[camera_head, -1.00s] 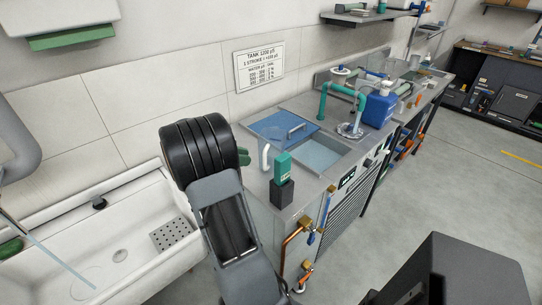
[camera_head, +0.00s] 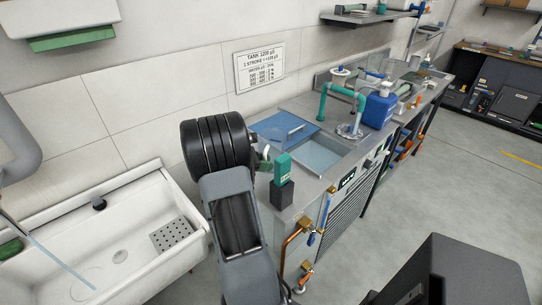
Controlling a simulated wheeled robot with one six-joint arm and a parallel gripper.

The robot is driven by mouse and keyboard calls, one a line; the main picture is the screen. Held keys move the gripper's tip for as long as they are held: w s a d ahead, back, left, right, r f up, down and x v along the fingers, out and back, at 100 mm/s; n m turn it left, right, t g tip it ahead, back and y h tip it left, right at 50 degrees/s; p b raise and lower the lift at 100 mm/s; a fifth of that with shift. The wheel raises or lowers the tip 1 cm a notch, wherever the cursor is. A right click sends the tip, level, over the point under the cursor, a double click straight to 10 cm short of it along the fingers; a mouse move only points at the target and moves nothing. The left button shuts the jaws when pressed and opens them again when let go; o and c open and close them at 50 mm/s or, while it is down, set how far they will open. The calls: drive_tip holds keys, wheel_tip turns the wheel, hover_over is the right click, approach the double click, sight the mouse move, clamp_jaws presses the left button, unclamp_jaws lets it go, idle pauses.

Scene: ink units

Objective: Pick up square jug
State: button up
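A clear, pale vessel with a white handle (camera_head: 266,153), which looks like the square jug, stands at the near left end of the steel counter (camera_head: 312,184). Most of it is hidden behind my black ribbed wrist, so its shape is hard to make out. My gripper (camera_head: 264,165) is mostly hidden beyond the wrist; only a small dark green part shows, close to the handle in the picture. I cannot tell whether it touches the jug or whether its fingers are apart.
A green bottle in a dark square holder (camera_head: 281,195) stands just right of my wrist. Behind are a blue panel (camera_head: 283,128), an open basin (camera_head: 318,154), a teal pipe (camera_head: 342,89) and a blue container (camera_head: 379,109). A white sink (camera_head: 130,235) lies left.

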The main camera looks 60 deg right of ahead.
clamp_jaws()
drive_tip(key=shift+r, duration=0.1)
idle(0.3)
